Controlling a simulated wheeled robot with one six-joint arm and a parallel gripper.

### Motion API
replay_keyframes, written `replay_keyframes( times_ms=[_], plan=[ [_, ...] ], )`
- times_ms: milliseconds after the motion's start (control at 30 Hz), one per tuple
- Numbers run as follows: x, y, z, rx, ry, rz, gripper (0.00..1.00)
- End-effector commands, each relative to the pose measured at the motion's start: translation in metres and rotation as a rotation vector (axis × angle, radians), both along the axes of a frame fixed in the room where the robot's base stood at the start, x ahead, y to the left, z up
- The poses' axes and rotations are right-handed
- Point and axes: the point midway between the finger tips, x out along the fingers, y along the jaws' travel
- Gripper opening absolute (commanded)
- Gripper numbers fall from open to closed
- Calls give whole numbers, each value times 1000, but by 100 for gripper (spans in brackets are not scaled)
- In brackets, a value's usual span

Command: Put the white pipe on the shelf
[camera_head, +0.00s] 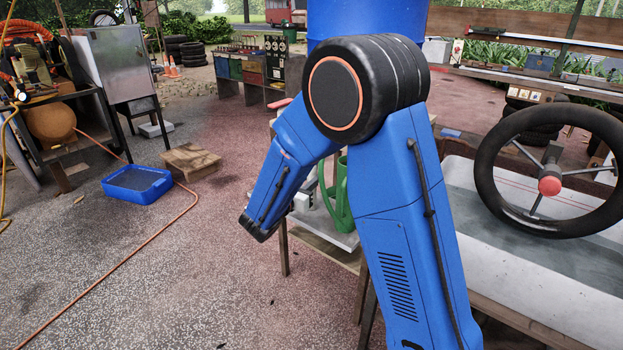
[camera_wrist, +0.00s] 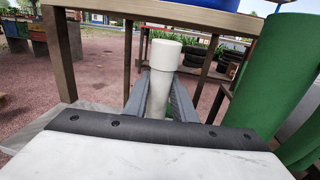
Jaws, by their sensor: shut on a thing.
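The white pipe (camera_wrist: 159,88) stands roughly upright in the wrist view, with a wider cap-like top end. My gripper (camera_wrist: 160,95) is shut on it, with one grey finger on each side. The pipe's lower end is hidden behind the gripper body. A wooden board (camera_wrist: 150,13) on posts crosses the top of the wrist view, above and beyond the pipe; it may be the shelf. In the head view my blue arm hides most of the gripper, and I cannot make out the pipe there.
Large green rounded things (camera_wrist: 268,75) stand close on the right in the wrist view. In the head view a green can-like object (camera_head: 343,205) is behind my arm, beside a grey surface (camera_head: 346,241). A steering wheel (camera_head: 483,170) is at right. The floor at left is mostly open.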

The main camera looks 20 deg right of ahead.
Motion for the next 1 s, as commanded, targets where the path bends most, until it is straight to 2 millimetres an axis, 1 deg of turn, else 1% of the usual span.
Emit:
replay_keyframes(
  times_ms=[167, 200, 233, 267, 533, 633, 767, 1000],
  plan=[
    [0, 0, -3, -1, 1, 0, 0],
    [0, 0, -3, -1, 1, 0, 33],
    [0, 0, -3, -1, 1, 0, 40],
    [0, 0, -3, -1, 1, 0, 42],
    [0, 0, -2, 0, 0, 0, 42],
    [0, 1, 1, 1, -1, 0, 42],
    [-10, 11, 0, 0, 1, 3, 42],
    [-38, 42, 0, 0, 1, 4, 42]
  ],
)
